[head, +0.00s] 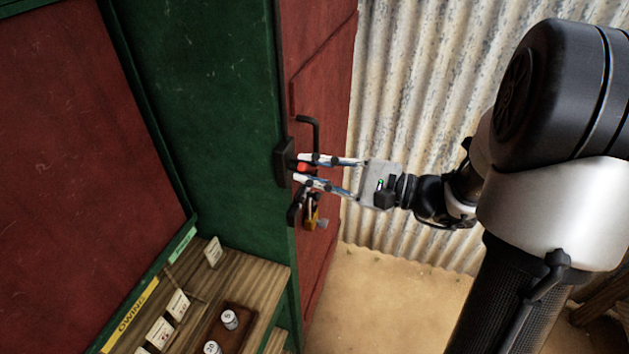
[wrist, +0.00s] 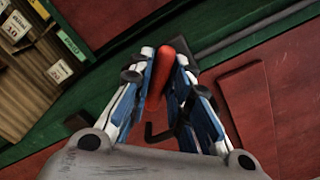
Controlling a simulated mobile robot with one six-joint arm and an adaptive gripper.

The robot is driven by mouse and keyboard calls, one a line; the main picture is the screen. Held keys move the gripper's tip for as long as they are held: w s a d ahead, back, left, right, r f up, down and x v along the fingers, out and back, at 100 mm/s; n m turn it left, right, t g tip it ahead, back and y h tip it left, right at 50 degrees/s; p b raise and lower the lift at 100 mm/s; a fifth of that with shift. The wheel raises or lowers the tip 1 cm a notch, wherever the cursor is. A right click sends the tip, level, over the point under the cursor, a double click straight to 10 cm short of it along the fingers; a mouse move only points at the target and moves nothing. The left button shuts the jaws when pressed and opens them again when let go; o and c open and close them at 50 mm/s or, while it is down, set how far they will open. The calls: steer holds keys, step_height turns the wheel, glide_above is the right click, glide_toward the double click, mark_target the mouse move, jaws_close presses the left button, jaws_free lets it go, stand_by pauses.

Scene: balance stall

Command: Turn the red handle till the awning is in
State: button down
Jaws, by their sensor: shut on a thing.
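The red handle (wrist: 171,75) lies between the two fingers of my gripper (wrist: 166,70) in the wrist view. The fingers are shut on it. In the head view only a small red piece of the handle (head: 303,167) shows between the fingertips of my gripper (head: 303,169); the rest is hidden by the fingers. It sits in front of a dark mount (head: 284,162) on the edge of the green stall post. The awning cannot be made out for certain in either view.
A black bent bar (head: 311,133) and a brass padlock (head: 311,212) are close to my fingers, by the red panel (head: 325,60). A wooden counter (head: 262,275) with cards and small weights is at lower left. Corrugated metal (head: 420,60) stands behind; sandy ground is open below.

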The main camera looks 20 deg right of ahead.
steer(key=n+b, duration=0.2)
steer(key=b, duration=0.1)
steer(key=n+b, duration=0.2)
steer(key=shift+s+f+n+b, duration=0.1)
steer(key=shift+f+n+b, duration=0.3)
steer(key=n+b, duration=0.4)
steer(key=n, duration=0.6)
steer(key=shift+n, duration=0.4)
steer(key=n, duration=0.4)
steer(key=shift+f+n, duration=0.15)
steer(key=shift+n, duration=0.15)
steer(key=n, duration=0.4)
steer(key=shift+w+d, duration=0.1)
steer(key=shift+w, duration=0.15)
steer(key=n, duration=0.5)
steer(key=shift+w+d, duration=0.1)
steer(key=shift+w+n, duration=0.1)
steer(key=shift+n, duration=2.1)
steer(key=shift+d, duration=0.1)
